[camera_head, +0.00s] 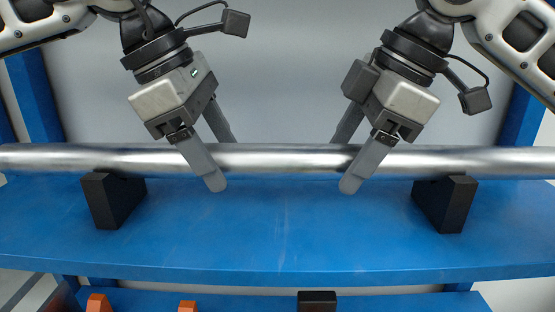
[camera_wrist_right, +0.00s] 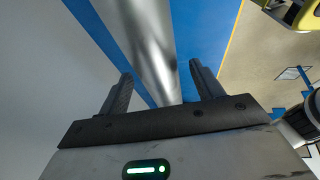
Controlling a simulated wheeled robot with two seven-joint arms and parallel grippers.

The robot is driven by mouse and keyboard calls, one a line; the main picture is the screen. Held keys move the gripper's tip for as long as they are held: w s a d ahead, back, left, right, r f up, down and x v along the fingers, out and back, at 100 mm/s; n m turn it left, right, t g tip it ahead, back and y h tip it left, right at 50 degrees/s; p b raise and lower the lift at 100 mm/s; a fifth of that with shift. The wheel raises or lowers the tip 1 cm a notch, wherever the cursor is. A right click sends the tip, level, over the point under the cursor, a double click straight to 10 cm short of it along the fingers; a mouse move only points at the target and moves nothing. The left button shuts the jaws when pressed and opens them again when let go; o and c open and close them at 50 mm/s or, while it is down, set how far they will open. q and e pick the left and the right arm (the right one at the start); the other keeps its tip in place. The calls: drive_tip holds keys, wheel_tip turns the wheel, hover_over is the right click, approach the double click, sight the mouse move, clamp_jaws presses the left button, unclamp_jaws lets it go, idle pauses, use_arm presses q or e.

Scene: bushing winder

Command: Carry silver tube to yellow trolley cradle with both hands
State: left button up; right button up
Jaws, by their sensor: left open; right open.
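The silver tube (camera_head: 280,158) lies level across the blue shelf, resting on a left black support block (camera_head: 116,200) and a right black support block (camera_head: 445,204). My left gripper (camera_head: 216,160) is open, with its fingers on either side of the tube. My right gripper (camera_head: 350,160) is open too, fingers straddling the tube. In the right wrist view the tube (camera_wrist_right: 150,45) runs between the two open fingers (camera_wrist_right: 164,92). I cannot tell whether the fingers touch it. A yellow object (camera_wrist_right: 296,14), possibly part of the trolley, shows at the top right of the right wrist view; no cradle is recognisable.
The blue shelf (camera_head: 280,235) is clear between the blocks. Blue uprights (camera_head: 36,100) stand at both sides, with a grey panel (camera_head: 285,70) behind. Below, a lower blue level carries orange blocks (camera_head: 98,303) and a black block (camera_head: 317,300). Open floor (camera_wrist_right: 255,70) shows in the right wrist view.

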use_arm(q)
clamp_jaws()
use_arm(e)
clamp_jaws()
use_arm(q)
drive_tip(key=shift+r, duration=0.15)
use_arm(e)
drive_tip(key=shift+r, duration=0.1)
